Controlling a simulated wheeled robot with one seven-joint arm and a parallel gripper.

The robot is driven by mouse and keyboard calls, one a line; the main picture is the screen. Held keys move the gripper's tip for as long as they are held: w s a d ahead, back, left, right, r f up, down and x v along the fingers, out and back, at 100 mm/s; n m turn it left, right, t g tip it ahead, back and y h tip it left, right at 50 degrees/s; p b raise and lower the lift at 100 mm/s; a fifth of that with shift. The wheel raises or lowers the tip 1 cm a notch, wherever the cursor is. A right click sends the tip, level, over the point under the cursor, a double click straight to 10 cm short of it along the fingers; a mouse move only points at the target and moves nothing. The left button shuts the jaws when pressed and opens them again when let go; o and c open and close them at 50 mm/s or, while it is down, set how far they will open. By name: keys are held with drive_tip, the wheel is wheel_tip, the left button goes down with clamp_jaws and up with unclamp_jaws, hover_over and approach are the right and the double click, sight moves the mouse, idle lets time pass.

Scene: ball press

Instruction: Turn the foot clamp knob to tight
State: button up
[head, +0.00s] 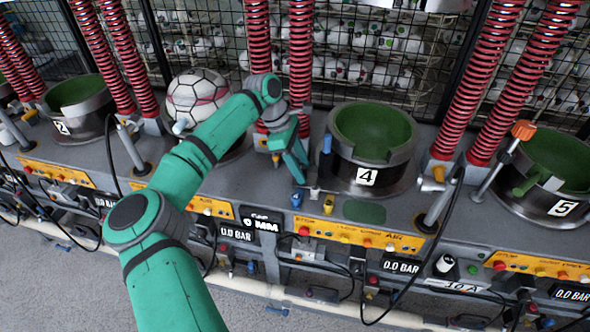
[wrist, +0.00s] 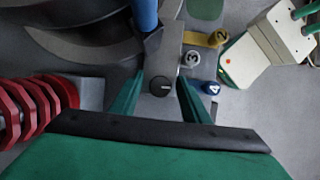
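A small round black knob (wrist: 160,86) with a pale mark on its face sits on a grey block in the wrist view. I take it for the foot clamp knob, though I can read no label. My gripper (wrist: 161,76) is open, with one green finger on each side of the knob and visible gaps between. In the head view my gripper (head: 299,178) points down at the bench, left of the green-lined cup marked 4 (head: 366,178). The knob cannot be made out there.
Numbered tabs, white 3 (wrist: 191,60), yellow 2 (wrist: 207,38) and blue 4 (wrist: 208,88), lie close right of the knob. A blue handle (wrist: 145,14) stands beyond it. Red springs (wrist: 35,105) are at left. A white box (wrist: 265,55) with green cables is at right.

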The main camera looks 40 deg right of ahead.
drive_tip(key=shift+r, duration=0.1)
drive_tip(key=v, duration=1)
drive_tip(key=shift+r, duration=0.25)
